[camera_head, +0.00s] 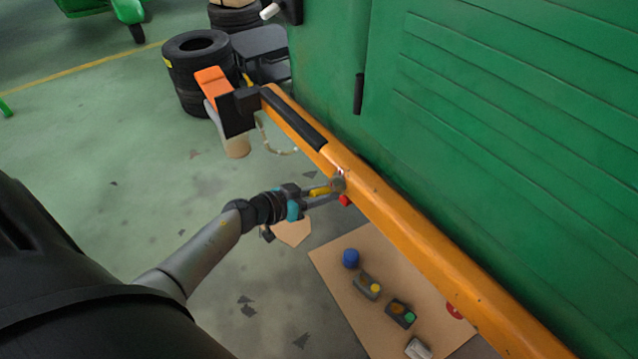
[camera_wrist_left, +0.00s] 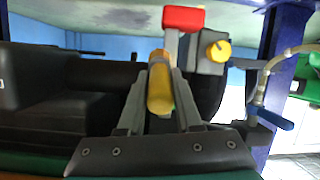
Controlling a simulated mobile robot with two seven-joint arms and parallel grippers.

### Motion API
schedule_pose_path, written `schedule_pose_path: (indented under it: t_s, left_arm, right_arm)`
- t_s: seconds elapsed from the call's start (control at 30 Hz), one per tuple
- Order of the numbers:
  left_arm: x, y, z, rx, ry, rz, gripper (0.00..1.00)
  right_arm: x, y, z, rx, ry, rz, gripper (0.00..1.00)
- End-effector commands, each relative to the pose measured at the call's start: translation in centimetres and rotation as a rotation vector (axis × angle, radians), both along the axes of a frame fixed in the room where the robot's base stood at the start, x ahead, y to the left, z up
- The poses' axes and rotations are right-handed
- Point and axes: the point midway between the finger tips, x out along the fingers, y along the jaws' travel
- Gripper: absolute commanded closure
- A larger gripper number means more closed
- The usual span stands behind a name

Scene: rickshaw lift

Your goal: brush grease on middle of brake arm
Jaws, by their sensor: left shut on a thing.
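My left gripper (camera_head: 330,190) reaches in from the left to the orange bar (camera_head: 400,228). It is shut on a small tool with a yellow handle (camera_head: 319,191), which I take to be the grease brush; the handle also shows between the fingers in the left wrist view (camera_wrist_left: 160,90). The brush's bristles are not clear. A grey round part (camera_head: 338,183) is at the fingertips against the bar. A red-ended grey lever, probably the brake arm, has its red end (camera_head: 345,200) just beside the fingers; it also shows in the left wrist view (camera_wrist_left: 183,18). Contact cannot be told.
A grey block with a yellow knob (camera_wrist_left: 213,52) is beside the lever in the wrist view. The green panel (camera_head: 500,110) fills the right. Cardboard (camera_head: 340,265) with several small parts lies below the bar. Tyres (camera_head: 197,55) stand behind.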

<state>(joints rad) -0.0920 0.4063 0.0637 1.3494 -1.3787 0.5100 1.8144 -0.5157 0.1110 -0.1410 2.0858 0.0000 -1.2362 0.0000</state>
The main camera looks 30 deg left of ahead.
Motion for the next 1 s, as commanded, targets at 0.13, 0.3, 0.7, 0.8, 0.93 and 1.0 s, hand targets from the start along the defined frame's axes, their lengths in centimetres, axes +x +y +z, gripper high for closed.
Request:
schedule_pose_path:
  t_s: [0.13, 0.3, 0.7, 0.8, 0.93, 1.0]
  left_arm:
    - [0.0, -0.1, -0.6, -0.003, 0.001, 0.001, 1.00]
    - [0.1, 0.0, -1.3, -0.002, 0.001, 0.001, 1.00]
    - [1.5, 3.1, -1.2, 0.000, -0.002, 0.001, 1.00]
    - [1.6, 3.6, -1.1, 0.000, -0.002, 0.001, 1.00]
    - [1.7, 3.7, -1.1, -0.001, -0.003, 0.000, 1.00]
    - [1.7, 3.7, -1.1, -0.001, -0.003, 0.000, 1.00]
  right_arm:
    - [0.0, 0.0, -0.3, 0.000, 0.000, 0.000, 0.50]
    - [0.0, 0.0, -0.5, 0.000, 0.000, 0.000, 0.50]
    - [0.0, 0.0, -1.1, 0.000, 0.000, 0.000, 0.50]
    - [0.0, 0.0, -1.2, 0.000, 0.000, 0.000, 0.50]
    - [0.0, 0.0, -1.2, 0.000, 0.000, 0.000, 0.50]
    - [0.0, 0.0, -1.1, 0.000, 0.000, 0.000, 0.50]
